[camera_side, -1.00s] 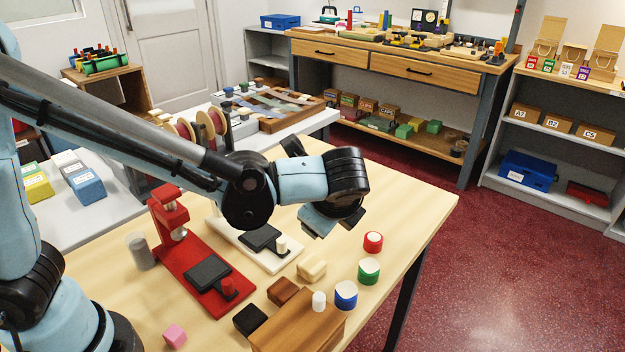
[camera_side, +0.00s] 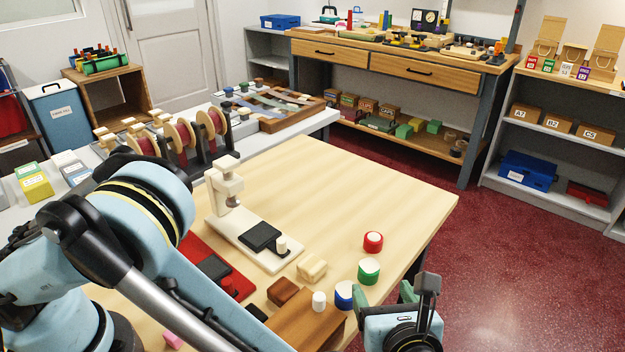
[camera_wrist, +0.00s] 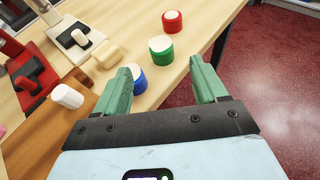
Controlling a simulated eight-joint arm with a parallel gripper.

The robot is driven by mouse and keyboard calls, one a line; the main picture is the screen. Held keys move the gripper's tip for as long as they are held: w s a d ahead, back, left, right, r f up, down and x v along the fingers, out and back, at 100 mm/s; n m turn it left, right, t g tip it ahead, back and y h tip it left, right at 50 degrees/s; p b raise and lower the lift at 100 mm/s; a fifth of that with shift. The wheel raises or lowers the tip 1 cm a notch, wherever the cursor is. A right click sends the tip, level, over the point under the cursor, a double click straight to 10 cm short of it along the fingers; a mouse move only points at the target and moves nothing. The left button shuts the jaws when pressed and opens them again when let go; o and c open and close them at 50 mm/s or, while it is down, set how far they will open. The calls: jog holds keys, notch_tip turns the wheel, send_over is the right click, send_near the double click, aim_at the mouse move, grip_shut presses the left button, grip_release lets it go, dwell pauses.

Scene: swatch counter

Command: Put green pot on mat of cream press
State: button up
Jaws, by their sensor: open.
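The green pot (camera_side: 369,272), with a white top, stands on the table near its right edge. It also shows in the wrist view (camera_wrist: 161,48), beyond the jaws. The cream press (camera_side: 226,187) stands at the table's middle, its dark mat (camera_side: 260,237) bare on its base; the mat also shows in the wrist view (camera_wrist: 74,36). My gripper (camera_side: 417,287) is open and empty, at the table's front right edge, to the right of the green pot. Its green fingers (camera_wrist: 160,88) show wide apart in the wrist view.
A red pot (camera_side: 373,242) stands behind the green pot and a blue pot (camera_side: 345,295) in front of it. A cream block (camera_side: 312,268), a brown block (camera_side: 282,291) and a wooden box (camera_side: 308,325) with a white cylinder (camera_side: 319,301) are nearby. The table's back right is clear.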

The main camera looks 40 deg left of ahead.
aim_at(370, 271)
jog(key=shift+f+x, duration=0.2)
jog(key=shift+x, duration=4.15)
jog(key=shift+s+d, duration=0.1)
jog(key=shift+d, duration=0.1)
jog(key=c, duration=1.2)
jog(key=shift+c, duration=0.2)
